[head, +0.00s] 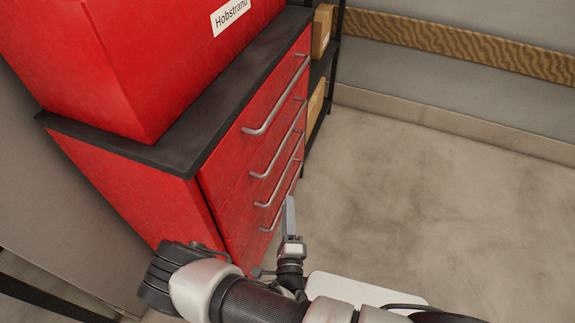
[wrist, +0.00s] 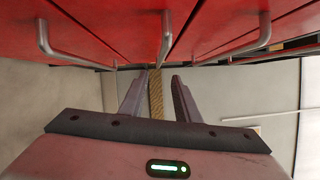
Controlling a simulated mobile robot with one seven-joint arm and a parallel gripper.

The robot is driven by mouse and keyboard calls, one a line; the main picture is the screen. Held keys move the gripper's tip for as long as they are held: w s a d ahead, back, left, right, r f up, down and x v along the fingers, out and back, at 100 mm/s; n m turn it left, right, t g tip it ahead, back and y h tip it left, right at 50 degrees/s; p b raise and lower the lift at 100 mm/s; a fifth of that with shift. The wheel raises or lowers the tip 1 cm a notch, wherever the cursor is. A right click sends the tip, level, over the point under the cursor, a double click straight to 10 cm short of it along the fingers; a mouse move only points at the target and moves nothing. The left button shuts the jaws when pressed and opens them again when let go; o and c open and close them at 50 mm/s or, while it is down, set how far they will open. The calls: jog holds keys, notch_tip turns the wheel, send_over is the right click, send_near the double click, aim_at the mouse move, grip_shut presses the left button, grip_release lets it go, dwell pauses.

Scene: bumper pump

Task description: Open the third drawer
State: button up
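The red cabinet (head: 160,185) has a stack of drawers with long grey bar handles; all its drawers look closed. The third drawer's handle (head: 286,170) is the third bar from the top. My gripper (head: 290,212) is low in front of the drawer fronts, near the lower handles. In the wrist view, my gripper (wrist: 157,76) has its two fingers apart with nothing held between them. A middle handle (wrist: 166,40), apparently the third drawer's, lines up with the gap between the fingers, just beyond the tips. I cannot tell whether they touch it.
Neighbouring handles show left (wrist: 45,40) and right (wrist: 265,38) in the wrist view. A red box (head: 150,60) labelled "Hobstrand" stands on the dark cabinet top (head: 180,150). A black shelf with cartons (head: 322,30) adjoins the far end. The floor (head: 430,190) to the right is clear.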

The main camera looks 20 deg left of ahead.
aim_at(287, 166)
jog(key=b+x, duration=0.2)
jog(key=x, duration=1.3)
jog(key=shift+w+r+b, duration=0.15)
jog(key=shift+w+b, duration=0.2)
jog(key=shift+b, duration=0.05)
grip_shut()
